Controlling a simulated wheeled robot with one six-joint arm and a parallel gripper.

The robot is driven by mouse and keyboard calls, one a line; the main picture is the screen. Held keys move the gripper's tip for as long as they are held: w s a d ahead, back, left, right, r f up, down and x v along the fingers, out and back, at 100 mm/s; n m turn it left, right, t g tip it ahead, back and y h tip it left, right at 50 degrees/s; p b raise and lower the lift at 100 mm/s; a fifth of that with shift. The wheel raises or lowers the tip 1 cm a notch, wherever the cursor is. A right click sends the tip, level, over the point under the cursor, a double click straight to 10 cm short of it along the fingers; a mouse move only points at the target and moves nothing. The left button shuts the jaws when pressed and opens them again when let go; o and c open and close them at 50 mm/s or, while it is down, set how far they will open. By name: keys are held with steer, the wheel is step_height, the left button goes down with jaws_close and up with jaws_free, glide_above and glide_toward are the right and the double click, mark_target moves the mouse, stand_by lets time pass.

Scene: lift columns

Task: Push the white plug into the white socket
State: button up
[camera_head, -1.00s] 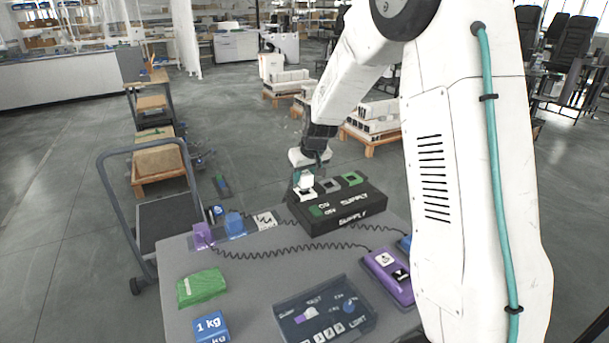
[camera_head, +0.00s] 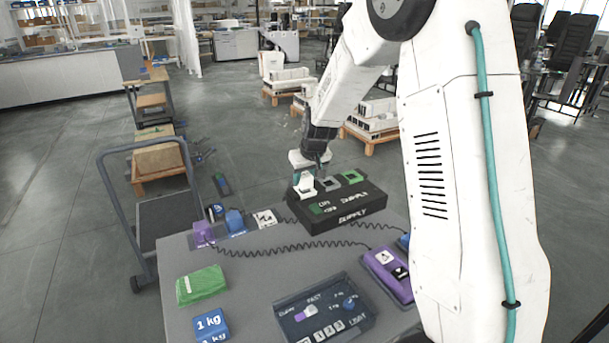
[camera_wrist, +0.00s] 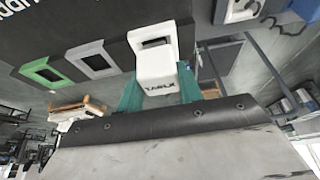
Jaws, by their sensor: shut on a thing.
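The white socket (camera_head: 303,193) is on top of the box, directly below the plug. In the wrist view the white socket (camera_wrist: 138,38) shows behind the plug, with part of its dark opening visible. The plug overlaps the socket, and I cannot tell how deep it sits.
A grey socket (camera_head: 329,184) and a green socket (camera_head: 352,176) lie in a row to the right on the box. A coiled cable crosses the table (camera_head: 245,270).

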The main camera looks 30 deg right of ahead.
mark_target(305, 174)
steer(key=shift+f, duration=0.4)
steer(key=o, duration=1.2)
steer(key=shift+r, duration=0.1)
steer(key=shift+r, duration=3.4)
steer(key=shift+s, duration=0.1)
